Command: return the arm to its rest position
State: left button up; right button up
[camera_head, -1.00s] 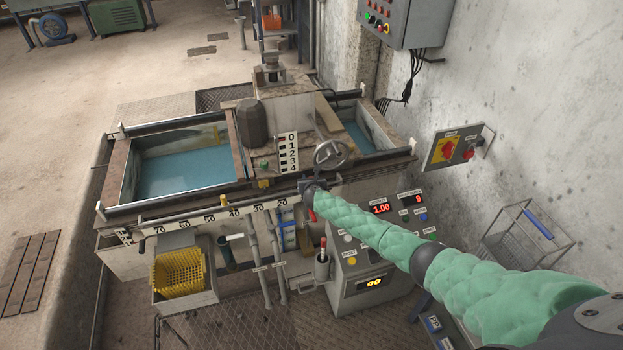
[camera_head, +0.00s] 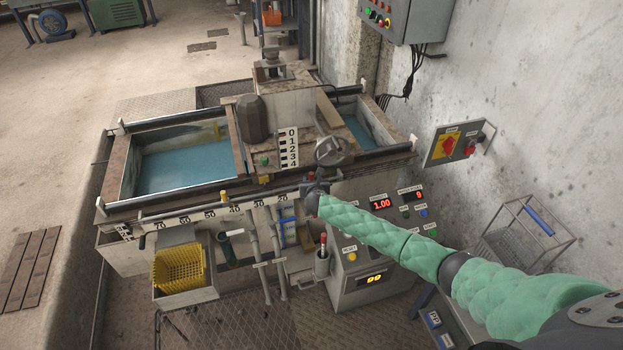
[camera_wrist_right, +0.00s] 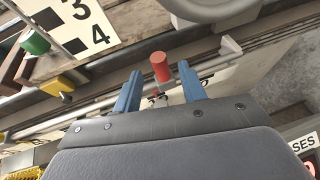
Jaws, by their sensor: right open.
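My right arm (camera_head: 390,240), in a green quilted sleeve, reaches in from the lower right of the head view. Its gripper (camera_head: 312,182) is at the front rail of the machine, below the handwheel (camera_head: 333,151). In the right wrist view the two blue fingers (camera_wrist_right: 158,88) stand apart. A red cylindrical knob (camera_wrist_right: 160,67) shows between and beyond the fingertips. I see nothing held, and I cannot tell whether a finger touches the knob. My left gripper is not in view.
The tank of blue water (camera_head: 185,165) is at left. A yellow basket (camera_head: 180,268) hangs in front. The control panel (camera_head: 385,215) lies close beside my arm. A wall switch plate (camera_head: 452,145) and a wire cart (camera_head: 525,235) are at right. Open floor is at far left.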

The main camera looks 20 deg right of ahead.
jog(key=shift+s+a+r, duration=0.1)
jog(key=shift+s+r, duration=0.1)
jog(key=shift+s, duration=0.15)
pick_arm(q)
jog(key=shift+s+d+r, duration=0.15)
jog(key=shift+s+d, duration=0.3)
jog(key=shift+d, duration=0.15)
pick_arm(e)
jog(key=shift+s, duration=0.1)
